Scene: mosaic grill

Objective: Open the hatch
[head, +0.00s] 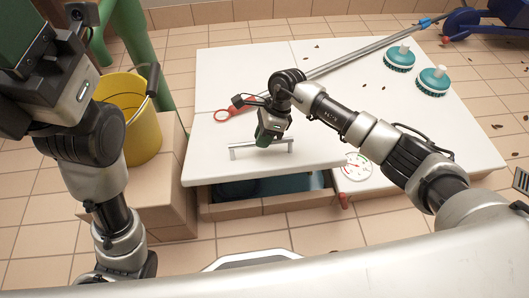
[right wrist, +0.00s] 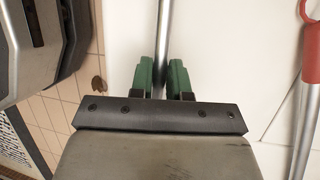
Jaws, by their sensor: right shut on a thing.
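The white hatch (head: 225,172) has a metal bar handle (head: 240,151) near its front edge. A dark opening (head: 265,187) with a teal interior shows below that edge, so the hatch stands partly open. My right gripper (head: 267,138) reaches down over the handle and is shut on it. In the right wrist view the handle bar (right wrist: 164,40) runs between the green fingers of my right gripper (right wrist: 162,78). My left gripper (head: 45,65) is raised at the upper left, away from the hatch; its jaw opening cannot be made out.
A yellow bucket (head: 140,125) stands on a tiled block left of the hatch. A long pole with a red loop (head: 222,115) lies across the white top. Two teal scrub brushes (head: 433,80) stand at the back right. A round gauge (head: 356,167) sits right of the opening.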

